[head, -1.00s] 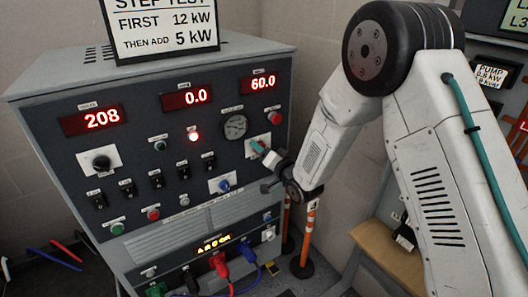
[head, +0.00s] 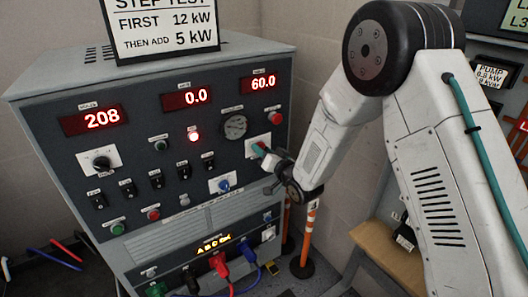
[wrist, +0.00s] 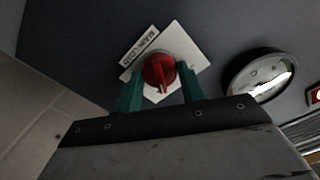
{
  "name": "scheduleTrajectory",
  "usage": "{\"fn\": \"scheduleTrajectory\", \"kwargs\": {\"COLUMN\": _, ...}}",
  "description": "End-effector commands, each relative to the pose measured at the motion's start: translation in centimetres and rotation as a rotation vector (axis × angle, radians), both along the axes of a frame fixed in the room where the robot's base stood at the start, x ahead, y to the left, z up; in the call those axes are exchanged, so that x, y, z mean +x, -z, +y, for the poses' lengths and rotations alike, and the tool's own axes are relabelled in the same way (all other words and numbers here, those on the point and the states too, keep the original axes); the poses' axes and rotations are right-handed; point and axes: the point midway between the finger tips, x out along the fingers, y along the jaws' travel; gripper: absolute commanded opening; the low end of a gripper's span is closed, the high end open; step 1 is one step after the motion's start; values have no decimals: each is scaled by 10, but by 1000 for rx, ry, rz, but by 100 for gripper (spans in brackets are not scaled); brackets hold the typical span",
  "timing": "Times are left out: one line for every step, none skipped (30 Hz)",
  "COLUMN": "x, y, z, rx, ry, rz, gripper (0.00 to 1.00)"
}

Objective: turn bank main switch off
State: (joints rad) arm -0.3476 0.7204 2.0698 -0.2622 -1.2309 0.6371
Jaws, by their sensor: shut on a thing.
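A red rotary knob (wrist: 158,72) sits on a white square plate (wrist: 183,58) on the dark panel. A label (wrist: 140,45) beside it seems to begin with "MAIN"; the rest is hard to read. My gripper (wrist: 158,92) has its two teal fingers shut on either side of this knob. The knob's ridge points toward the gripper in the wrist view. In the head view my gripper (head: 262,149) is at the right side of the grey cabinet's front (head: 190,165), with the knob mostly hidden behind the fingers.
A round gauge (head: 235,127) and another red button (head: 275,118) are close above my gripper. A blue knob (head: 223,186) sits below left. Displays (head: 94,119) read 208, 0.0 and 60.0. An orange-white post (head: 306,240) and cables (head: 222,265) stand below.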

Motion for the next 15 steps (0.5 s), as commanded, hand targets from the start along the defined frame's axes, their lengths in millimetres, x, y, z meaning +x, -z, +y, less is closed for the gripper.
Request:
{"fn": "scheduleTrajectory", "kwargs": {"x": 0, "y": 0, "z": 0, "rx": -34, "ry": 1, "rz": -23, "gripper": 17}}
{"fn": "scheduleTrajectory", "kwargs": {"x": 0, "y": 0, "z": 0, "rx": -57, "ry": 1, "rz": -38, "gripper": 17}}
{"fn": "scheduleTrajectory", "kwargs": {"x": 0, "y": 0, "z": 0, "rx": -89, "ry": 0, "rz": -59, "gripper": 17}}
{"fn": "scheduleTrajectory", "kwargs": {"x": 0, "y": 0, "z": 0, "rx": -113, "ry": 0, "rz": -75, "gripper": 17}}
{"fn": "scheduleTrajectory", "kwargs": {"x": 0, "y": 0, "z": 0, "rx": -137, "ry": 0, "rz": -91, "gripper": 17}}
{"fn": "scheduleTrajectory", "kwargs": {"x": 0, "y": 0, "z": 0, "rx": -168, "ry": 0, "rz": -112, "gripper": 17}}
{"fn": "scheduleTrajectory", "kwargs": {"x": 0, "y": 0, "z": 0, "rx": -192, "ry": 0, "rz": -128, "gripper": 17}}
{"fn": "scheduleTrajectory", "kwargs": {"x": 0, "y": 0, "z": 0, "rx": -216, "ry": 0, "rz": -144, "gripper": 17}}
{"fn": "scheduleTrajectory", "kwargs": {"x": 0, "y": 0, "z": 0, "rx": -248, "ry": 0, "rz": -166, "gripper": 17}}
{"fn": "scheduleTrajectory", "kwargs": {"x": 0, "y": 0, "z": 0, "rx": -271, "ry": 0, "rz": -181, "gripper": 17}}
{"fn": "scheduleTrajectory", "kwargs": {"x": 0, "y": 0, "z": 0, "rx": -295, "ry": 0, "rz": -198, "gripper": 17}}
{"fn": "scheduleTrajectory", "kwargs": {"x": 0, "y": 0, "z": 0, "rx": -326, "ry": 0, "rz": -219, "gripper": 17}}
{"fn": "scheduleTrajectory", "kwargs": {"x": 0, "y": 0, "z": 0, "rx": -350, "ry": 0, "rz": -235, "gripper": 17}}
{"fn": "scheduleTrajectory", "kwargs": {"x": -1, "y": 0, "z": 0, "rx": -374, "ry": 0, "rz": -251, "gripper": 17}}
{"fn": "scheduleTrajectory", "kwargs": {"x": -1, "y": 0, "z": 0, "rx": -405, "ry": 0, "rz": -272, "gripper": 17}}
